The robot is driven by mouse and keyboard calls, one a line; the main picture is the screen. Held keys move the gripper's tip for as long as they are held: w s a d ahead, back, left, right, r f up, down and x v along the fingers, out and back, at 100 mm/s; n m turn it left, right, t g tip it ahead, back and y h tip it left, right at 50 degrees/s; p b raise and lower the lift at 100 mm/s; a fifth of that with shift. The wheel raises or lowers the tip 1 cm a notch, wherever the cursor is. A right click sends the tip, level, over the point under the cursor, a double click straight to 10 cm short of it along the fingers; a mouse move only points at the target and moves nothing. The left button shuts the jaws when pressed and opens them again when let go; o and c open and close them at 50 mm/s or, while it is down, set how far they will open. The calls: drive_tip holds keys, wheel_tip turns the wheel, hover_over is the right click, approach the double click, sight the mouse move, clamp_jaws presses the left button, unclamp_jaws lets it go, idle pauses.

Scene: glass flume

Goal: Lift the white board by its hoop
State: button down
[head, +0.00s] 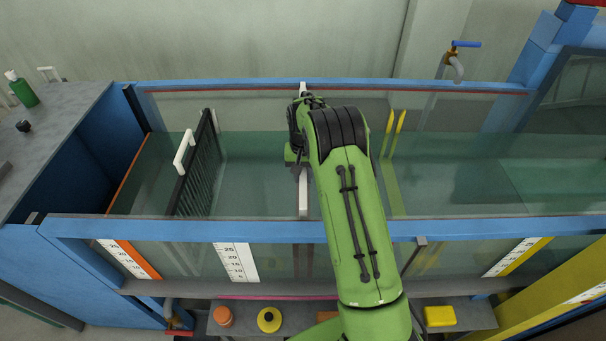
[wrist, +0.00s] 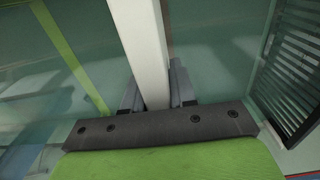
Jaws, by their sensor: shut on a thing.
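The white board (head: 303,192) shows in the head view as a narrow upright strip inside the glass flume, with a white end at the far rim. My arm hides part of it. In the wrist view the white board (wrist: 142,45) runs down between the two dark fingers of my gripper (wrist: 154,92). The gripper is shut on white material there. I cannot make out the hoop as a separate shape, so whether the fingers hold the hoop itself is hidden. In the head view the fingers are hidden behind my green wrist.
A black slatted rack (head: 197,165) with a white handle (head: 184,152) stands left of the board. Two yellow strips (head: 394,133) are to the right. The flume's blue front rail (head: 190,229) and glass walls bound the space. A tap (head: 457,66) is at the back right.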

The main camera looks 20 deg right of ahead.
drive_tip(key=shift+w+r+p, duration=0.1)
drive_tip(key=shift+r+p, duration=3.7)
drive_tip(key=shift+r, duration=1.9)
wheel_tip(320, 180, up, 11)
drive_tip(key=p, duration=0.2)
